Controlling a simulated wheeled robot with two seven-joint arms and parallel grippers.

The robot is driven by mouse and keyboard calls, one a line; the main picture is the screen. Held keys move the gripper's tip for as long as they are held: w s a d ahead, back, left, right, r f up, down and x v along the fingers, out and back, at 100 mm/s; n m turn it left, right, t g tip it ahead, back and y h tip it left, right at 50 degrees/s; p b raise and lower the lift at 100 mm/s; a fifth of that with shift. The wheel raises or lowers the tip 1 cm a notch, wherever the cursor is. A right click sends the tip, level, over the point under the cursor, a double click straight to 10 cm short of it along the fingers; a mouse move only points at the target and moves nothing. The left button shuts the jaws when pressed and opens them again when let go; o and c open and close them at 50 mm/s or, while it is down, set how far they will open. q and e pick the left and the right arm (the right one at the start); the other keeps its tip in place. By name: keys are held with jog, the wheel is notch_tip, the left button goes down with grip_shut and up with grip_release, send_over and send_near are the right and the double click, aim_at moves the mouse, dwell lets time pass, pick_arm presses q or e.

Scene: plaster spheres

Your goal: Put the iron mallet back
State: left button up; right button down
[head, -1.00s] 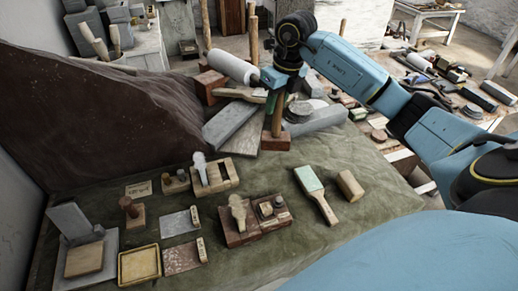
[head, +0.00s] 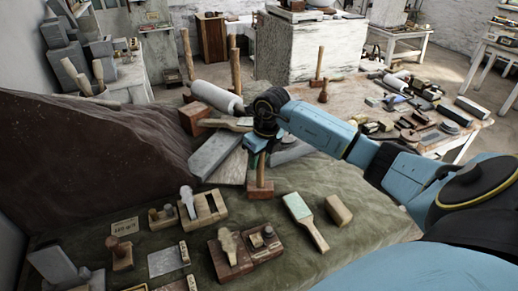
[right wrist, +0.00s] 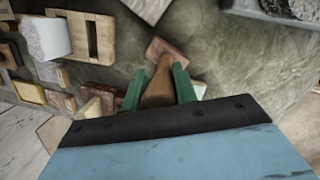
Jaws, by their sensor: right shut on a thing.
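My right gripper (head: 257,156) is shut on the upright wooden handle of the iron mallet (head: 260,189), whose rusty brown block head points down. It is over the green cloth, between the grey slab and the brush; I cannot tell whether the head touches the cloth. In the right wrist view the green fingers (right wrist: 159,76) close on both sides of the brown handle, with the reddish mallet head (right wrist: 166,48) beyond them. My left gripper is not in view.
A pale green brush (head: 303,217) and a wooden block (head: 338,210) lie right of the mallet. Wooden planes (head: 203,208) stand to its left. A grey slab (head: 215,153) and a white roller (head: 217,96) lie behind. Another upright-handled tool (head: 322,78) stands on the far table.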

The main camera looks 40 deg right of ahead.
jog(key=shift+w, duration=0.15)
jog(key=c, duration=1.5)
grip_release()
jog(key=shift+f, duration=0.25)
jog(key=o, duration=0.4)
notch_tip(320, 180, up, 12)
jog(key=s+b, duration=0.1)
jog(key=s, duration=0.1)
jog(key=shift+s+d, duration=0.15)
jog(key=shift+d, duration=0.25)
